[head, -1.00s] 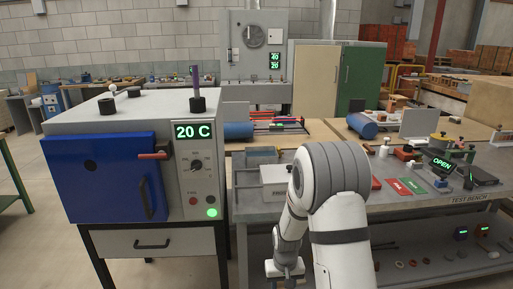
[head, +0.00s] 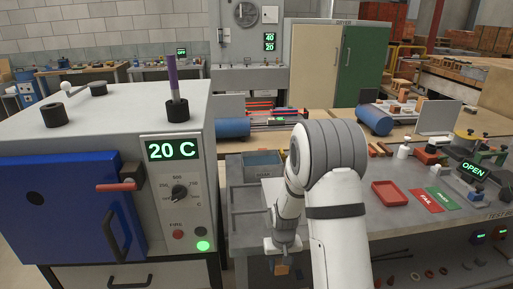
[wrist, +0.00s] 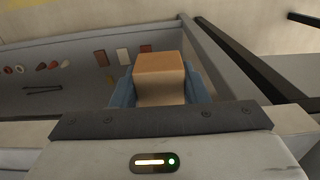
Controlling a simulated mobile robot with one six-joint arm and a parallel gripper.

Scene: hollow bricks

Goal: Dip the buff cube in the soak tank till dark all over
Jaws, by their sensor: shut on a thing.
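My gripper (head: 282,262) hangs low in front of the test bench in the head view, shut on a small buff cube (head: 282,270). In the wrist view the cube (wrist: 160,66) sits between the blue finger pads. Its face nearer the top of the picture is orange-tan and the face below is paler buff. The sides against the pads are hidden.
A kiln with a blue door (head: 60,215) and a 20 C display stands close on the left. The bench (head: 350,222) carries a red tray (head: 389,193), FAIL and PASS mats and several small items. Its lower shelf (wrist: 60,85) holds several small pieces, below my gripper.

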